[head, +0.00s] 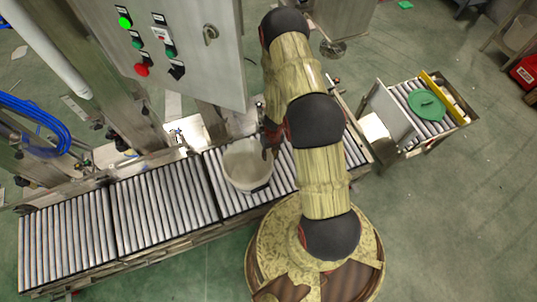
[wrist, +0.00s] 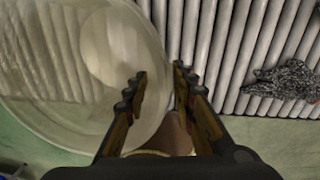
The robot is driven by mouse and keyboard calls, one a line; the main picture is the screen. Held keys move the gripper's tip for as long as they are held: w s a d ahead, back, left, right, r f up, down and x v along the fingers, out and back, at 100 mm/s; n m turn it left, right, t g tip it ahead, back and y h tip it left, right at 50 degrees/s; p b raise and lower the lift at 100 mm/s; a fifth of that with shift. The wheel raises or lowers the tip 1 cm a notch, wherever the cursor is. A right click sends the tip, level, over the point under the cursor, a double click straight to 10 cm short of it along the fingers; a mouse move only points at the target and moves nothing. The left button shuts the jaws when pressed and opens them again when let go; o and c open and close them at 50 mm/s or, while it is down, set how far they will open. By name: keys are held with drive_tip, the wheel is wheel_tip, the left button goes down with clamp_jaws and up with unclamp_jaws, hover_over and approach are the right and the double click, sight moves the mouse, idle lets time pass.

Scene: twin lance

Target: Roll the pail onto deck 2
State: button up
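A whitish, translucent, empty-looking pail (head: 247,165) stands upright on the roller conveyor, near the left end of the section by my arm. In the wrist view the pail (wrist: 75,50) fills the left side. My gripper (wrist: 160,78) has its two fingers apart, one overlapping the pail and one just outside its rim. I cannot tell whether either finger touches the wall. In the head view my gripper (head: 268,140) is mostly hidden at the pail's upper right edge. The middle roller section (head: 165,200) and left roller section (head: 60,245) are empty. I can read no deck numbers.
A grey control panel (head: 180,50) with coloured buttons overhangs the line's far side. A green lid (head: 426,105) lies on a separate short roller stand at right. A dark crumpled thing (wrist: 285,80) lies on rollers in the wrist view. Metal posts stand behind the left sections.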

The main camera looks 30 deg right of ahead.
sight(268, 165)
drive_tip(key=f+b, duration=0.1)
drive_tip(key=f, duration=0.1)
drive_tip(key=f+b, duration=0.2)
drive_tip(key=f, duration=0.1)
drive_tip(key=f+b, duration=0.1)
drive_tip(key=f, duration=0.1)
drive_tip(key=shift+a+f, duration=0.15)
drive_tip(key=shift+a, duration=0.15)
drive_tip(key=c, duration=0.3)
clamp_jaws()
